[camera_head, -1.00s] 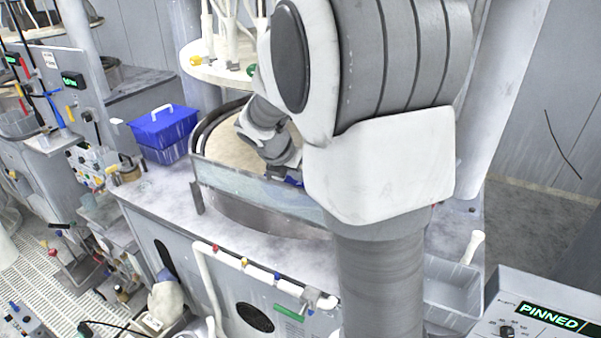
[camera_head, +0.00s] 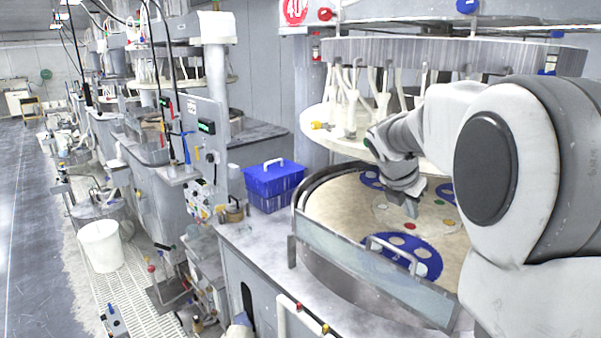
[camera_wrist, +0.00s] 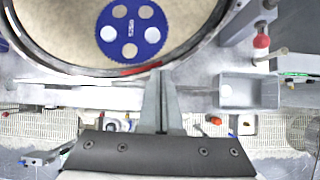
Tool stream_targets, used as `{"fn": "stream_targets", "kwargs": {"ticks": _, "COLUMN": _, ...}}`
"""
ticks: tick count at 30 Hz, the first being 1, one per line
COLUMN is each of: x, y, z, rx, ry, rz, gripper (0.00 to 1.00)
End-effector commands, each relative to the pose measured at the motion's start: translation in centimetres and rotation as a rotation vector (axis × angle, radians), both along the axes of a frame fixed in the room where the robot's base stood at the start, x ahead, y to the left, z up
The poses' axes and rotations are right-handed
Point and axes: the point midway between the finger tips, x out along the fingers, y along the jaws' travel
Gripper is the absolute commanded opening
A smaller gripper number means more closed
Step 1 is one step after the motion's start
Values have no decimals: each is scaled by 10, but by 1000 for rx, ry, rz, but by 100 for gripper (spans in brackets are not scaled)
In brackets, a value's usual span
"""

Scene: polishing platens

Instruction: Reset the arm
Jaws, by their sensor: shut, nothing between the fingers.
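My gripper (camera_head: 411,207) is above the round polishing platen (camera_head: 330,205) in the head view, with my arm reaching in from the right. In the wrist view my gripper (camera_wrist: 161,75) has its two fingers together with nothing between them. Its tips point toward the near rim of the platen (camera_wrist: 60,62). A blue toothed disc with round holes (camera_wrist: 131,33) lies on the tan platen surface beyond the fingertips. In the head view several blue discs lie on the platen, the nearest one (camera_head: 423,262) at its front. My arm hides the platen's right side.
A blue lidded box (camera_head: 273,187) stands on the bench left of the platen. A clear guard (camera_head: 365,285) runs along the platen's front. A white plate with hoses (camera_head: 345,130) hangs above it. A grey bin (camera_wrist: 248,91) shows right in the wrist view. A white bucket (camera_head: 100,246) stands on the floor.

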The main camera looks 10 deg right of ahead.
Motion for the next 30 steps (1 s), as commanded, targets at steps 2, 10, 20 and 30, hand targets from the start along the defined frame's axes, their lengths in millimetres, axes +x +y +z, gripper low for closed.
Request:
{"fn": "stream_targets", "kwargs": {"ticks": 2, "x": -13, "y": 9, "z": 1, "rx": 50, "ry": -48, "rz": -68, "gripper": 0}}
{"fn": "stream_targets", "kwargs": {"ticks": 10, "x": -88, "y": 61, "z": -2, "rx": 378, "ry": -297, "rz": -517, "gripper": 0}}
{"fn": "stream_targets", "kwargs": {"ticks": 20, "x": -186, "y": 121, "z": -32, "rx": 803, "ry": -510, "rz": -1141, "gripper": 0}}
{"fn": "stream_targets", "kwargs": {"ticks": 30, "x": -265, "y": 165, "z": -79, "rx": 1128, "ry": -580, "rz": -1738, "gripper": 0}}
